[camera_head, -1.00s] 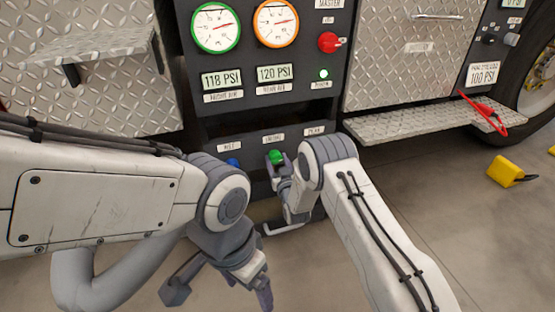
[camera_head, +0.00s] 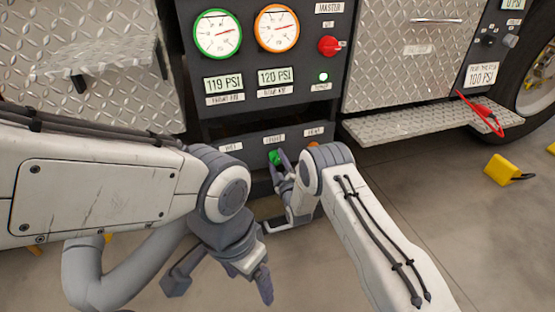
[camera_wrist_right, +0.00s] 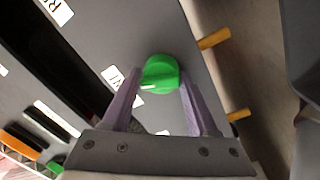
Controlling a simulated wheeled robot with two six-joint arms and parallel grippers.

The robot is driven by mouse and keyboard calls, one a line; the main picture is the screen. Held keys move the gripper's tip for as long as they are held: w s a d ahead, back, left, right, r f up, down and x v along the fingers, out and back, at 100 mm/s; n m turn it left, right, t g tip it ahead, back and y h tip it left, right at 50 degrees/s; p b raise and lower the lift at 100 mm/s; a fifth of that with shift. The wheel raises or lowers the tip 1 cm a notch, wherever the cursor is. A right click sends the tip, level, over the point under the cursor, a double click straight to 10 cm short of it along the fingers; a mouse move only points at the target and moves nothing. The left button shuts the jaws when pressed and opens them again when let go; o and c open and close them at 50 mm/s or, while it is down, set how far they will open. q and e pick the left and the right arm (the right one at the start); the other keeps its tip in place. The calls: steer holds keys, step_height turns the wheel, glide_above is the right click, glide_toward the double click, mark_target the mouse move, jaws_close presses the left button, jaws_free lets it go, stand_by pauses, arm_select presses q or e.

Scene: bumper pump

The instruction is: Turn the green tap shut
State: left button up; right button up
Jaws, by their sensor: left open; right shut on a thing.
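The green tap (camera_head: 274,158) sits on the lower dark panel (camera_head: 240,146), below the middle label. In the right wrist view the round green tap (camera_wrist_right: 160,73) shows a short white mark on its lower left. My right gripper (camera_head: 280,164) is at the tap, its purple fingers on either side. In the right wrist view my right gripper (camera_wrist_right: 158,88) is shut on the tap. My left gripper (camera_head: 220,287) is open and empty, low over the floor, apart from the panel. My arms hide part of the lower panel.
An orange knob (camera_head: 313,145) shows right of the green tap, beside my right arm. A red master knob (camera_head: 329,46) and gauges are above. A diamond-plate step (camera_head: 420,122) juts out at right. A yellow chock (camera_head: 503,169) lies on the floor.

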steer(key=shift+s+a+f+n+y+p, duration=0.1)
steer(key=shift+n+p, duration=0.05)
steer(key=shift+n, duration=0.6)
steer(key=shift+a+f+n+y+p, duration=0.1)
steer(key=shift+n+p, duration=0.05)
steer(key=shift+n, duration=0.55)
steer(key=shift+s+a+f+n+y+p, duration=0.1)
steer(key=shift+n+p, duration=0.05)
steer(key=shift+n, duration=0.6)
steer(key=shift+d, duration=0.1)
steer(key=o, duration=1.3)
steer(key=shift+w+f, duration=0.1)
steer(key=shift+d, duration=0.1)
steer(key=shift+d+r, duration=0.1)
steer(key=shift+r, duration=0.1)
